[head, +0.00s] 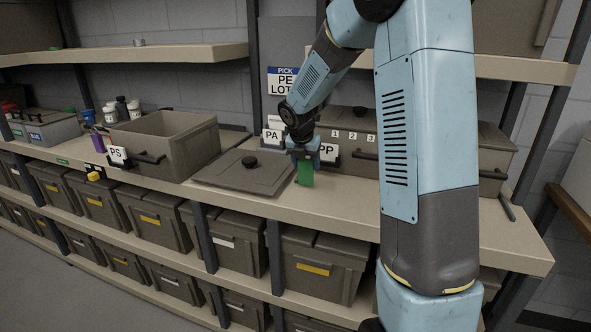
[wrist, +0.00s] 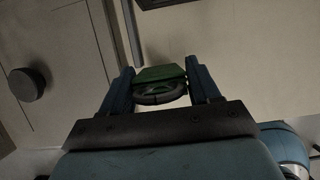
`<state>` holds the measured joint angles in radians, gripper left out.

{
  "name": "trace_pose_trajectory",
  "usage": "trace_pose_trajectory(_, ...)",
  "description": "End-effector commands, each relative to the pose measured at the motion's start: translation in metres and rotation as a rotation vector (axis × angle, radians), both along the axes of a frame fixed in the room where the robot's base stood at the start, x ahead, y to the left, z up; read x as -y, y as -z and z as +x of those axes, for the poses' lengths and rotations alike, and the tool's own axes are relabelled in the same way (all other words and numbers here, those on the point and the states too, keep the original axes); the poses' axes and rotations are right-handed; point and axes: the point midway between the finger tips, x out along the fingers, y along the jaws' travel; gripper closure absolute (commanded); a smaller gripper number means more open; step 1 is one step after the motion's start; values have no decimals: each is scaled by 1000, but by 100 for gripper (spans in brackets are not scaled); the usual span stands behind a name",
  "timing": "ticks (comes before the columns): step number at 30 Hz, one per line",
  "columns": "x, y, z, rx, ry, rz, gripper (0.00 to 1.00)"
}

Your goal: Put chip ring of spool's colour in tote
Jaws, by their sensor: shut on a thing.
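My gripper (head: 304,157) is shut on a green chip ring (head: 305,174), held just above the shelf near the PA and PP signs. In the wrist view, the green chip (wrist: 160,74) and a dark ring (wrist: 160,93) are between the two fingers (wrist: 160,80). A grey tote (head: 47,133) with a green label stands at the far left of the shelf; its inside is not clear. I cannot pick out a spool for certain. A small yellow object (head: 94,177) is at the shelf's front edge, too small to identify.

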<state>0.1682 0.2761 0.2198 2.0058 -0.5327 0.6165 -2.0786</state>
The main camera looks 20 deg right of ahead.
Motion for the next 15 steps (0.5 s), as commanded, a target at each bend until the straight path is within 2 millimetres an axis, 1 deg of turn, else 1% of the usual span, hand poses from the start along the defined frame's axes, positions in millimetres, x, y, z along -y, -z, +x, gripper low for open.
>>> trace_pose_trajectory(1,0,-10,0,5,1,1,74)
trace_pose_trajectory(3,0,-23,-1,5,1,1,74)
trace_pose_trajectory(5,0,-31,-10,5,1,0,74)
trace_pose_trajectory(13,1,-79,-50,6,1,-1,74)
trace_pose_trajectory(15,1,-85,-64,3,1,0,74)
